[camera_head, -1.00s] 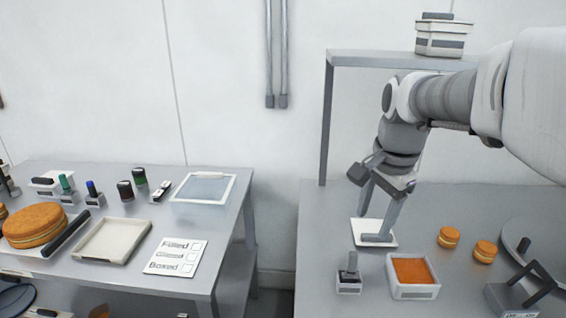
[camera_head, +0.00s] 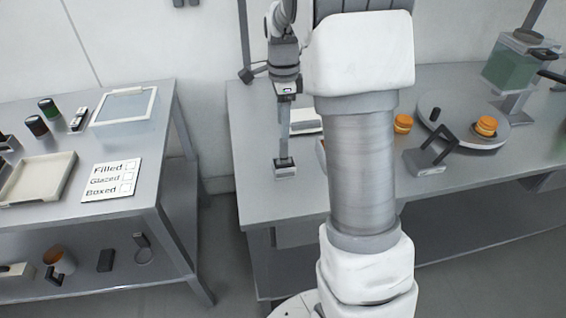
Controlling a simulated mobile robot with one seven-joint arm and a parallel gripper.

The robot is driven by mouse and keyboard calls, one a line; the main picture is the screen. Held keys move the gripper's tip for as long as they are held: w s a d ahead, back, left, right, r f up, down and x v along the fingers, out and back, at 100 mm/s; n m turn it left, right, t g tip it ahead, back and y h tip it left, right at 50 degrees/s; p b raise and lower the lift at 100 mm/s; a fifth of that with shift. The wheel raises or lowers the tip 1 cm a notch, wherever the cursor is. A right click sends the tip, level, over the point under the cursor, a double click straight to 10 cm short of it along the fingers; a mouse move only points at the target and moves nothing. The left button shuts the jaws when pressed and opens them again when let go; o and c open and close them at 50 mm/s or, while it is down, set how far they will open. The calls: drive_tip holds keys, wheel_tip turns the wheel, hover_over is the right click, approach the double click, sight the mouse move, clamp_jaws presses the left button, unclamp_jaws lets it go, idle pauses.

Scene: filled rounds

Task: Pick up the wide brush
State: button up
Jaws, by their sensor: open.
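A small pale block with a dark upright handle (camera_head: 285,170) stands near the left front of the right table. It may be the wide brush, but it is too small to tell for sure. My gripper (camera_head: 284,153) points straight down directly above it, with the fingertips at or just over the dark handle. The fingers line up one behind the other, so the gap between them is hidden. The gripper is open. I cannot tell whether the handle is between the fingers.
My arm hides the table's middle. A white plate (camera_head: 304,121) lies behind the gripper. Filled rounds (camera_head: 403,123), a turntable (camera_head: 440,112) and a dark-handled tool (camera_head: 428,160) are on the right. A left table holds a checklist card (camera_head: 111,179) and a tray (camera_head: 38,180).

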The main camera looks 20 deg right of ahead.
sight(284, 149)
wheel_tip(284, 149, down, 9)
drive_tip(key=shift+f, duration=0.2)
idle(0.3)
clamp_jaws()
